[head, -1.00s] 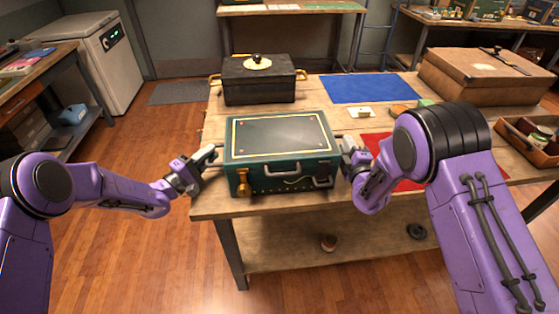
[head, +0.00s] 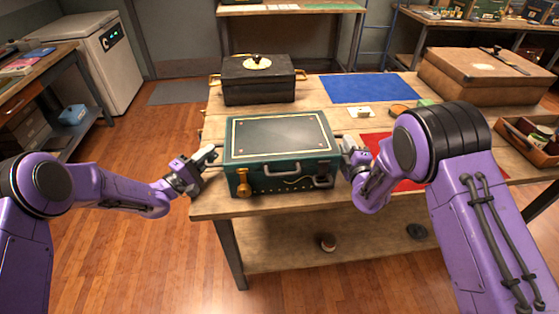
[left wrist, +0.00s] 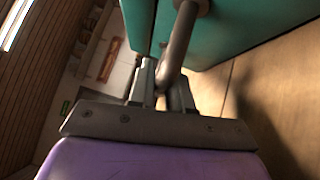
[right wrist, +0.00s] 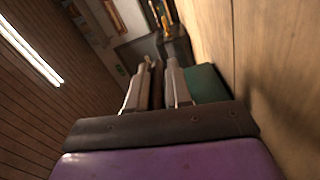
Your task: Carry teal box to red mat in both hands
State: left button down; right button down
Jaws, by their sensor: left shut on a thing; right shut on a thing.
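The teal box (head: 280,142) is at the front left of the wooden table, with a dark framed lid, a front handle and a brass latch. It looks level; I cannot tell if its underside touches the table. My left gripper (head: 211,156) is shut on the box's left side handle, a grey bar that shows in the left wrist view (left wrist: 178,45). My right gripper (head: 345,147) is at the box's right side, shut on the handle there; its hold is hard to make out in the right wrist view (right wrist: 160,85). The red mat (head: 408,184) lies right of the box, partly hidden by my right arm.
A black box (head: 258,87) with brass handles stands behind the teal box. A blue mat (head: 370,88) lies at the back middle. A brown case (head: 480,80) and a wooden tray (head: 520,143) are at the right. Small items lie between the mats.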

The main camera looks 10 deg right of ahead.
pick_arm(q)
jog(key=shift+w+r, duration=0.1)
jog(key=shift+r, duration=0.05)
pick_arm(e)
jog(key=shift+w+d+r, duration=0.1)
jog(key=shift+w+r, duration=0.05)
jog(key=shift+r, duration=0.1)
